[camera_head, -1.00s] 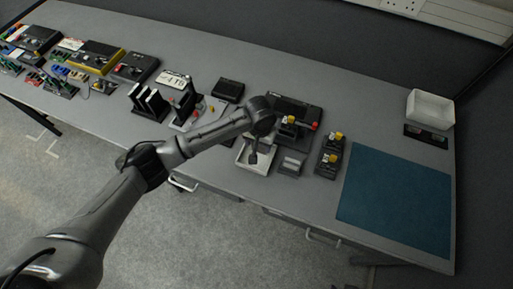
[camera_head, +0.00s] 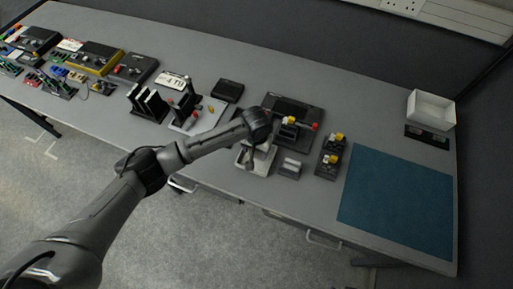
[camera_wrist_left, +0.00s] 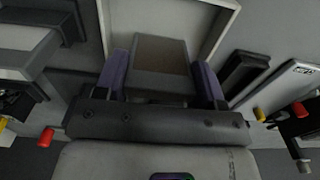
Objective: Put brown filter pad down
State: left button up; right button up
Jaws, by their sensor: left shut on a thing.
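The brown filter pad (camera_wrist_left: 160,54) is a small block with a brown top and grey sides, seen in the left wrist view between the two purple-lined fingers. My left gripper (camera_wrist_left: 161,76) is shut on it. Behind and around the pad is a white open tray (camera_wrist_left: 216,22). The tray also shows in the head view (camera_head: 262,165), in front of my left gripper (camera_head: 249,146), which is over its back part. In the head view the pad is too small and hidden to make out. I cannot tell whether it touches the tray floor. My right gripper is not in view.
A grey block fixture (camera_head: 290,167) stands just right of the tray. A black device (camera_head: 297,109) with yellow and red knobs is behind. A black stand with yellow knobs (camera_head: 330,152) and a blue mat (camera_head: 397,203) lie farther right. Upright black plates (camera_head: 147,103) stand left.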

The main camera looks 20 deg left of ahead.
pick_arm(q)
jog(key=shift+f, duration=0.15)
jog(key=o, duration=0.4)
jog(key=shift+f, duration=0.1)
jog(key=o, duration=0.5)
jog(key=shift+r, duration=0.25)
notch_tip(320, 180, up, 11)
jog(key=shift+f+p, duration=0.1)
jog(key=shift+p, duration=0.8)
jog(key=shift+r, duration=0.7)
jog(key=shift+d, duration=0.1)
